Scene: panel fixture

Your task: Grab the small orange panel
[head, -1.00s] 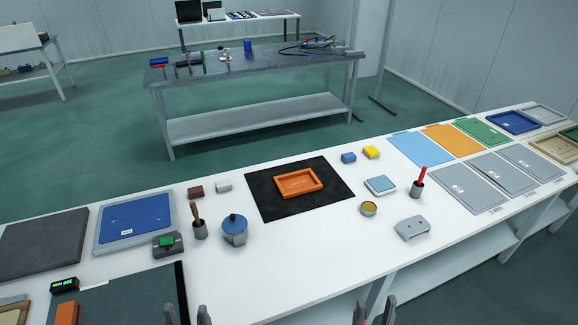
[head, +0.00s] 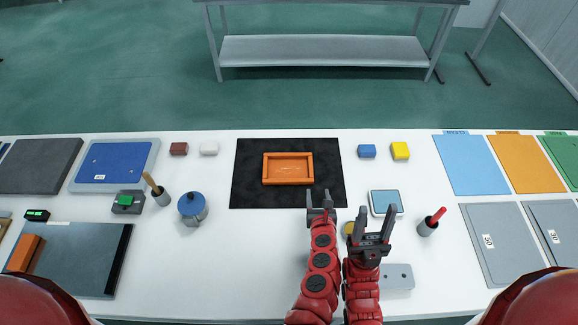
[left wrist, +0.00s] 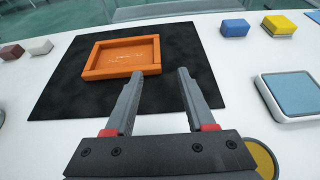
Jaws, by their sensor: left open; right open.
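The small orange panel (head: 288,169), a shallow rectangular tray shape with a raised rim, lies flat on a black mat (head: 244,192) in the middle of the white table. In the left wrist view the panel (left wrist: 122,58) is just beyond my left gripper (left wrist: 160,74), whose two fingers are apart with nothing between them. In the head view my left gripper (head: 320,194) is over the mat's near right edge, to the near right of the panel and apart from it. My right gripper (head: 375,218) is open and empty, farther right, near the blue-topped square box.
A blue block (head: 367,151) and yellow block (head: 400,150) stand right of the mat. The square box (head: 385,203), a round tin (head: 350,229) and a red-handled tool in a cup (head: 428,227) are near my right gripper. A blue-lidded pot (head: 192,208) stands left.

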